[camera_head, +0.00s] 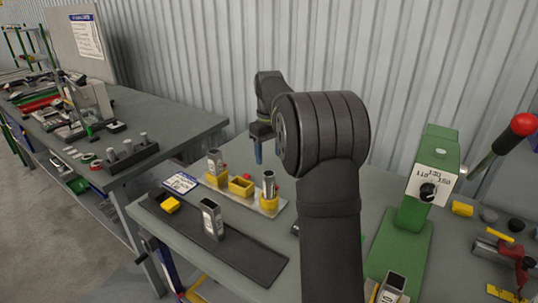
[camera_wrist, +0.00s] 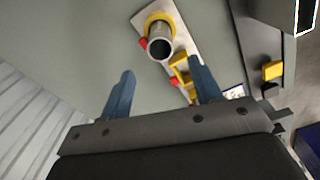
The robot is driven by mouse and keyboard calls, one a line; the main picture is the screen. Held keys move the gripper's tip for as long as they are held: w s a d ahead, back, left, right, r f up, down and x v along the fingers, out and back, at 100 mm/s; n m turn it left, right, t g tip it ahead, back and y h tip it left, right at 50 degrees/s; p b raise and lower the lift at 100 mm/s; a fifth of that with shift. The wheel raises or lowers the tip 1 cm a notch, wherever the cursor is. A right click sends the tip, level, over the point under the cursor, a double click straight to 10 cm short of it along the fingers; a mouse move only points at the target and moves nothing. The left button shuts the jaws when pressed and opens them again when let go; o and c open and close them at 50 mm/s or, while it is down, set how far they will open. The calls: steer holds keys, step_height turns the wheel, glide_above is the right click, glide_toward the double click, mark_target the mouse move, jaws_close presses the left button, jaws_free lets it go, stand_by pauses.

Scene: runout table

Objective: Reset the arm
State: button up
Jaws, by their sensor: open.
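My arm (camera_head: 330,200) rises from the bottom of the head view and bends over toward the far side of the table. My gripper (camera_head: 258,152) hangs beyond it, above the table near the wall, fingers down and partly hidden by the arm. In the wrist view my gripper (camera_wrist: 160,66) shows two blue fingers wide apart with nothing between them. A metal cylinder in a yellow ring holder (camera_wrist: 160,45) stands beyond the fingertips, apart from them. It also shows in the head view as a grey cylinder (camera_head: 268,183) on a light plate.
The plate (camera_head: 268,208) also bears a yellow block (camera_head: 240,186) and another upright grey part (camera_head: 215,162). A dark strip (camera_head: 250,257) in front holds a metal piece (camera_head: 211,218). A green lever press (camera_head: 405,235) stands right. A cluttered bench (camera_head: 180,125) is at left.

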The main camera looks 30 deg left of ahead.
mark_target(269, 175)
steer(key=shift+f, duration=4.35)
